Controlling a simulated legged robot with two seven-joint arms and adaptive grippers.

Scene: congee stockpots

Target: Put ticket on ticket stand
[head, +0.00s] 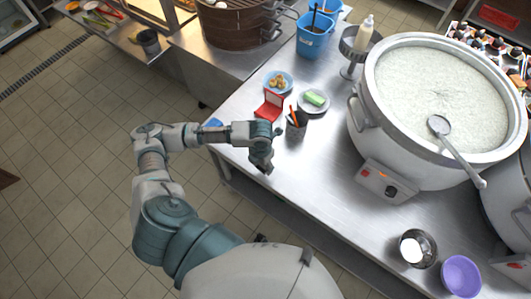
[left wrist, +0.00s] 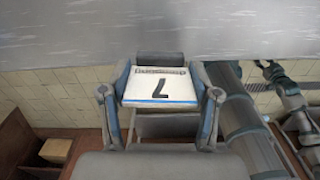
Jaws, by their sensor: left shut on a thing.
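My left gripper (head: 264,168) is over the front left edge of the steel counter, pointing down. In the left wrist view its two fingers (left wrist: 160,103) are closed on the sides of a white ticket (left wrist: 160,88) with a black 7 and a blue edge line. The ticket is hard to make out in the head view. A red stand-like item (head: 268,106) with a pale panel is on the counter just behind the gripper; I cannot tell for sure that it is the ticket stand. What seems to be my right gripper (left wrist: 272,70) shows small in the left wrist view, its fingers unclear.
A dark cup with sticks (head: 297,124) stands right of the gripper. A plate with a green block (head: 313,101) and a blue bowl of food (head: 278,82) are behind. A large congee pot (head: 380,130) with a ladle stands right.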

